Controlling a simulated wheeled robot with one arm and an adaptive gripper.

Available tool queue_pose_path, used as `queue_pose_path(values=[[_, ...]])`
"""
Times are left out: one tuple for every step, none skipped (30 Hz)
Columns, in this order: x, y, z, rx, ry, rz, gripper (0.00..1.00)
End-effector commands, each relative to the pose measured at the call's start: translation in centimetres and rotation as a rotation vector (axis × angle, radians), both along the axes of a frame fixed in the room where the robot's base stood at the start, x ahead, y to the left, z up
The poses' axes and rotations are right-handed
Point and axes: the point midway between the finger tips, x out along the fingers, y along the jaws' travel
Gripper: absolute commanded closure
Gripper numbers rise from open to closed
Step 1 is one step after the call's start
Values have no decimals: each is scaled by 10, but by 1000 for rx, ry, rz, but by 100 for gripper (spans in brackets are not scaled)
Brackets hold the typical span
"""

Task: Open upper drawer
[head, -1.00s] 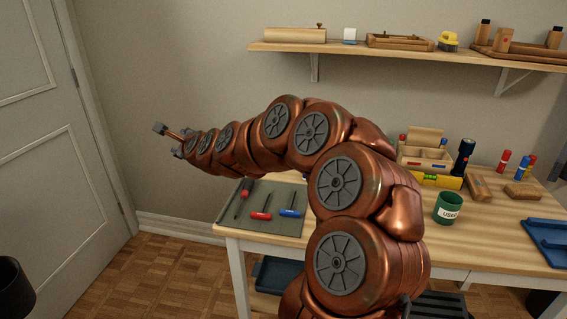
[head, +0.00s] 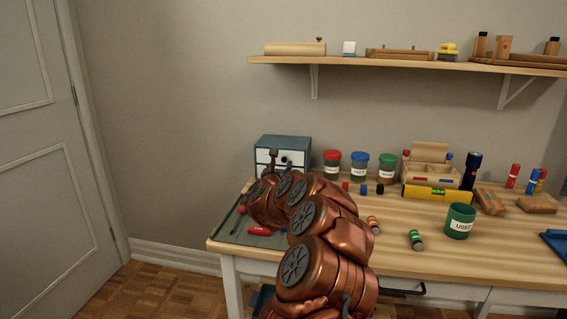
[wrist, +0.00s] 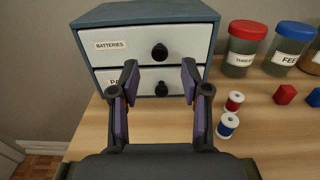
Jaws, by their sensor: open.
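A small blue-grey cabinet (head: 283,141) stands at the back left of the desk, with two white drawers and dark round knobs. In the wrist view the upper drawer (wrist: 133,49) bears the label "BATTERIES" and is closed. Its knob (wrist: 159,52) is in plain view, just beyond and above my fingers. The lower drawer (wrist: 183,77) is also closed, and my fingers partly cover its label. My gripper (wrist: 158,72) is open and empty in front of the cabinet, its fingers apart and touching neither knob. In the head view my arm hides part of the cabinet front.
Jars with red (wrist: 247,31) and blue (wrist: 295,32) lids stand right of the cabinet. Thread spools (wrist: 228,124) and a red block (wrist: 285,94) lie close to my gripper's right. A shelf (head: 400,62) hangs above.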

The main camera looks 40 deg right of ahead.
Motion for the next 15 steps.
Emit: queue_pose_path(values=[[3, -6, -1, -4, 4, -3, 53], [5, -8, -1, -3, 4, -3, 53], [7, -12, -1, -3, 4, -3, 53], [9, -14, -1, -2, 3, -3, 53], [10, -17, -1, -3, 2, -3, 53], [13, -20, 0, -3, 2, -1, 53], [15, -22, 0, -3, 2, -1, 53], [16, -25, 0, -3, 2, -1, 53], [18, -28, 0, -2, 3, -1, 53], [20, -29, -1, -2, 3, -1, 53], [21, -31, -1, -1, 4, -1, 53], [22, -33, -2, -1, 4, -1, 53], [23, -34, -2, -1, 4, -1, 53], [24, -36, -1, -1, 4, -1, 53], [25, -37, -1, -2, 2, -1, 53]])
